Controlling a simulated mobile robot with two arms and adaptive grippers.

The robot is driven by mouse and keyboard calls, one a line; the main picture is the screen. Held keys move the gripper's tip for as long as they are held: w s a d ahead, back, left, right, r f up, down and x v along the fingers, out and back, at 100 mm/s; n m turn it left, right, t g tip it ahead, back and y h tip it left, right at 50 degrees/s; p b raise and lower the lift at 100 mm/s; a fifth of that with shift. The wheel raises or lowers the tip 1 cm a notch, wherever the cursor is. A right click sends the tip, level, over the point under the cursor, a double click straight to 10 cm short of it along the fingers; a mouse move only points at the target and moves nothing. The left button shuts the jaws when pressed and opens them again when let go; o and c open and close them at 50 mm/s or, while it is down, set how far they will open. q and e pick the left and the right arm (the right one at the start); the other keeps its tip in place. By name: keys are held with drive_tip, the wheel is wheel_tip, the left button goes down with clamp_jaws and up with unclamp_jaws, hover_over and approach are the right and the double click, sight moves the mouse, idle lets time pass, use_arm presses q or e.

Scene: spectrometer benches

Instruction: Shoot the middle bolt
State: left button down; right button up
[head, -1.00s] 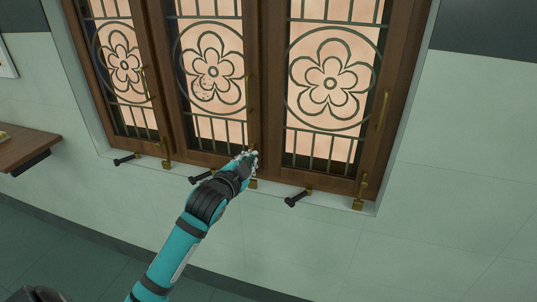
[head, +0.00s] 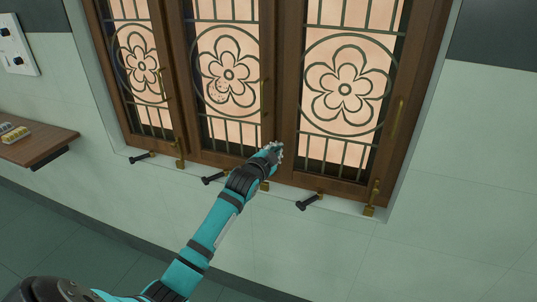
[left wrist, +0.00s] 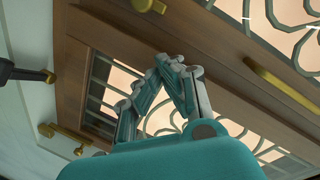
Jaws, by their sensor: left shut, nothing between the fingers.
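The window has three brown wooden sashes, each with a brass bolt low on its right side. The middle bolt (head: 265,185) shows only as a bit of brass beneath my left gripper; its upper part is hidden, so I cannot tell its position. My left gripper (head: 277,148) is shut and empty, in front of the lower right corner of the middle sash (head: 222,159). In the left wrist view its fingers (left wrist: 172,63) meet at the tips; I cannot tell whether they touch anything. The right bolt (head: 373,197) and left bolt (head: 180,152) are in clear view. My right gripper is out of view.
Black-handled stays (head: 309,201) stick out along the sill. Brass pull handles (head: 397,117) stand on the sashes; one is near my fingers in the left wrist view (left wrist: 285,85). A wooden shelf (head: 45,147) with small items is at left. The wall right of the window is clear.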

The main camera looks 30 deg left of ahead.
use_arm(q)
drive_tip(key=a+f, duration=0.2)
drive_tip(key=shift+s+a+f, duration=0.25)
drive_tip(key=shift+a+f, duration=0.05)
wheel_tip(320, 180, down, 5)
drive_tip(key=shift+r+b, duration=0.2)
drive_tip(key=shift+b, duration=0.85)
